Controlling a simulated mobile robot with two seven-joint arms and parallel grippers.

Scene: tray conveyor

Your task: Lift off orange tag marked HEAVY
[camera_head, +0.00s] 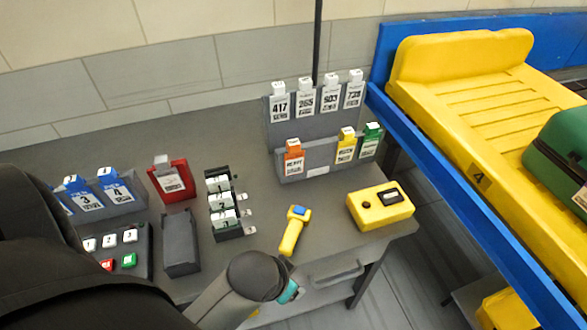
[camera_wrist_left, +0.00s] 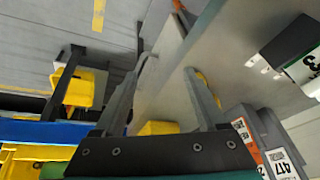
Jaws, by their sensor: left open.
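The orange tag marked HEAVY (camera_head: 293,160) hangs at the left end of the lower row of the grey tag rack (camera_head: 318,152), left of a yellow and a green tag. In the left wrist view the orange tag (camera_wrist_left: 247,137) shows at the lower right, outside the fingers and partly cut by the gripper body. My left gripper (camera_wrist_left: 168,68) is open, with nothing between its fingers. In the head view my left forearm and wrist reach the desk's front edge, well short of the tag, and the fingers are hidden. My right gripper is not in view.
White tags (camera_head: 330,95) hang above the orange one. A yellow scanner (camera_head: 293,230) and a yellow box (camera_head: 380,208) lie in front of the rack. A red holder (camera_head: 173,183) and blue tags stand left. The blue-edged conveyor with a yellow tray (camera_head: 455,85) is at right.

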